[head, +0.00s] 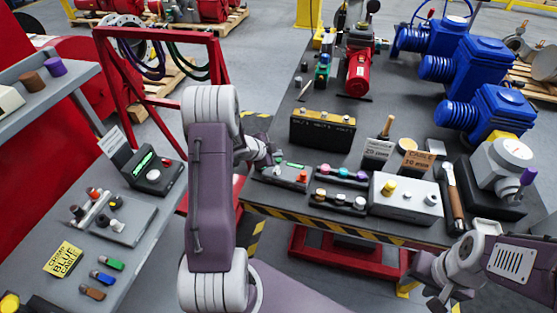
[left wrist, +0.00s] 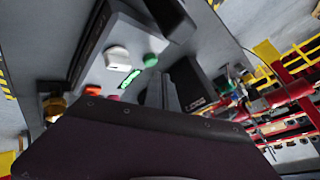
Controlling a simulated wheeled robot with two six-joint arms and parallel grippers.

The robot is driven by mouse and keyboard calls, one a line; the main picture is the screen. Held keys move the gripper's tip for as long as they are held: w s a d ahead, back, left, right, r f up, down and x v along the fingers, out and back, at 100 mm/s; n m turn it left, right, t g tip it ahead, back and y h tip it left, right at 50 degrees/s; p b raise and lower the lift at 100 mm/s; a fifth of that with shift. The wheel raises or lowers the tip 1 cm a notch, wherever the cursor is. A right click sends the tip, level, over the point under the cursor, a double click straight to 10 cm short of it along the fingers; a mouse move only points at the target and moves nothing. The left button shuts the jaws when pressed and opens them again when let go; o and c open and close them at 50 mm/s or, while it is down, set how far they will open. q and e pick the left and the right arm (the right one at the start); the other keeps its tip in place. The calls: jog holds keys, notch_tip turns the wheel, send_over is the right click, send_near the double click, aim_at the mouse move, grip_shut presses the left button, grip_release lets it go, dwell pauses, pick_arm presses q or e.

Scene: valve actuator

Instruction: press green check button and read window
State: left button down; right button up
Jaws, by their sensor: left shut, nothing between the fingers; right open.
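A grey box with a lit green window (head: 291,166) and an orange button (head: 303,177) stands at the left front of the far bench. In the left wrist view, the same box shows a green button (left wrist: 150,60), the green window (left wrist: 130,78), a white knob (left wrist: 117,58) and the orange button (left wrist: 93,90). My left gripper (head: 276,160) is shut and empty at the box's left back. In the wrist view its fingertips (left wrist: 158,76) appear just below the green button; I cannot tell whether they touch. The window's text is unreadable. My right gripper (head: 440,302) is open, low at the right.
Beside the box are a panel with colored knobs (head: 341,173), a white box with a yellow button (head: 404,198), and a black-and-yellow case (head: 323,129). Blue valve actuators (head: 470,65) stand behind at right. A left bench (head: 150,225) holds another green-screen device (head: 152,172).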

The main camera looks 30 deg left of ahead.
aim_at(277, 162)
pick_arm(q)
jog(key=shift+f, duration=0.1)
jog(key=shift+f, duration=0.3)
jog(key=shift+f+b, duration=0.5)
jog(key=shift+b, duration=0.15)
dwell(0.4)
jog(key=shift+r, duration=0.1)
jog(key=shift+r+p, duration=0.8)
jog(key=shift+p, duration=0.2)
notch_tip(277, 162, up, 5)
jog(key=p, duration=0.5)
jog(key=shift+r, duration=0.1)
